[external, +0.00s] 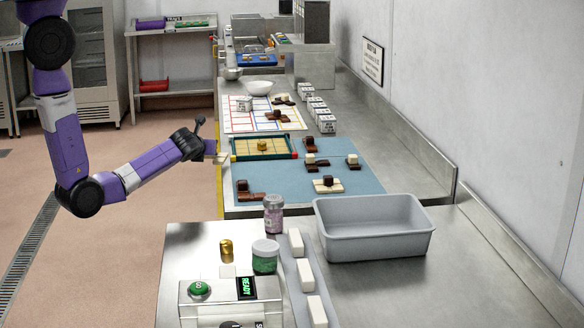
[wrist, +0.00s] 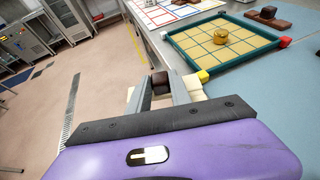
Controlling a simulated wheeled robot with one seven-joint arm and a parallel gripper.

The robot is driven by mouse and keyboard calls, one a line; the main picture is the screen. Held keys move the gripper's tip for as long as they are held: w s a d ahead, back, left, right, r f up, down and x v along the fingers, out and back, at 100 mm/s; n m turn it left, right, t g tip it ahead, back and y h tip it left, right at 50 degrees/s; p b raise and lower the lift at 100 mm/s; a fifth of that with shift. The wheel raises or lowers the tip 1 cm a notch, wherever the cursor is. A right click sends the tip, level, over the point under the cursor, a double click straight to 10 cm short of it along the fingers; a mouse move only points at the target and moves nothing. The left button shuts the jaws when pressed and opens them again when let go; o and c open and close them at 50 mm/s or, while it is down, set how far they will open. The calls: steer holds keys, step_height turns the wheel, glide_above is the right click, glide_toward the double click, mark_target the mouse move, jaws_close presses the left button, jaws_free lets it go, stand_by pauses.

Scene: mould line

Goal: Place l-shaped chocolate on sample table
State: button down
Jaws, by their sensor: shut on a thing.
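My gripper (wrist: 160,92) is shut on a chocolate piece (wrist: 159,81), whose dark brown block shows between the fingers. Cream parts show on both sides of the fingers; I cannot tell whether they belong to the piece. Its full shape is hidden by the fingers. In the external view my gripper (external: 221,157) is at the left edge of the long steel counter, just left of the green-edged grid tray (external: 265,157). In the wrist view the floor lies beyond the held piece. Which surface is the sample table is not clear; a steel table (external: 172,100) stands at the back left.
A blue mat (external: 350,185) holds several brown and cream chocolate pieces. A grey bin (external: 375,245), jars (external: 264,262) and cream blocks (external: 304,276) stand on the near counter. The back table's top carries purple and green trays (external: 188,22). The floor at left is clear.

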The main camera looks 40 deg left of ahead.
step_height(320, 180, up, 6)
steer(key=m+h+p, duration=0.1)
steer(key=p, duration=0.2)
glide_above(240, 173)
step_height(240, 173, down, 3)
steer(key=b, duration=0.3)
steer(key=shift+f+t+h, duration=0.15)
steer(key=shift+t+h, duration=0.25)
step_height(240, 173, down, 4)
steer(key=b, duration=0.5)
steer(key=shift+r, duration=0.2)
steer(key=shift+a+f, duration=0.1)
steer(key=shift+f, duration=0.5)
steer(key=c, duration=1.1)
jaws_free()
steer(key=shift+s+m, duration=0.1)
steer(key=shift+m, duration=0.2)
steer(key=v, duration=0.7)
steer(key=shift+s+d+r, duration=0.2)
steer(key=shift+s+r, duration=0.05)
